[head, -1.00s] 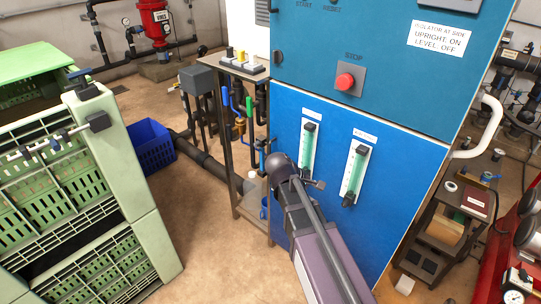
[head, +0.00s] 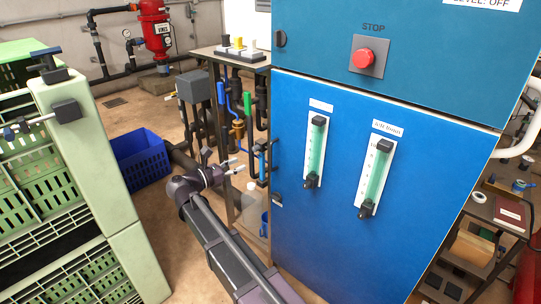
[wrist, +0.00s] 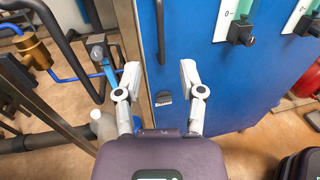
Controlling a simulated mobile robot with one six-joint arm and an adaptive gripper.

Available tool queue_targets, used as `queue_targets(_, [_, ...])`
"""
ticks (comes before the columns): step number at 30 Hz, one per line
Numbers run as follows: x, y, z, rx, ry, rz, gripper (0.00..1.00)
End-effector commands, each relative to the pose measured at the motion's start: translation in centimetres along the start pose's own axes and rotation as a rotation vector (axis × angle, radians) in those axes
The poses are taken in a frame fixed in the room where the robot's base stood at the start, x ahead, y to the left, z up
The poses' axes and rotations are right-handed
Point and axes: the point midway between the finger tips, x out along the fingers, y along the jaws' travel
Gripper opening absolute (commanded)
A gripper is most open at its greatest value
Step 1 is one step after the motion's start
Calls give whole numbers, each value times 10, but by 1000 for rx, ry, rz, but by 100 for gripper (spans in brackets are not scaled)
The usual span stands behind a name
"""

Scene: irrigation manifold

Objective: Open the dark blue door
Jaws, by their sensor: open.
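The dark blue door (head: 335,235) is the lower front of the cabinet, below the teal panel, and looks shut. Two green flow gauges are on its face. In the wrist view the door (wrist: 210,75) fills the upper middle and right. A thin dark upright handle (wrist: 160,38) runs near its left edge, with a small dark latch plate (wrist: 164,98) below. My gripper (head: 236,167) is open and empty, just left of the door edge in the head view. In the wrist view its fingertips (wrist: 160,74) are spread to either side of the handle's line; I cannot tell the depth between them.
A metal stand with pipes and valves (head: 240,125) is close left of the cabinet. A green crate rack (head: 90,160) and a blue basket (head: 140,160) stand further left. A dark cart (head: 480,230) is at right.

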Motion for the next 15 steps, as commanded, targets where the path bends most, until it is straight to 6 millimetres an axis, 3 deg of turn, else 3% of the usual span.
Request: queue_targets(15, [3, 0, 0, -2, -1, 1, 51])
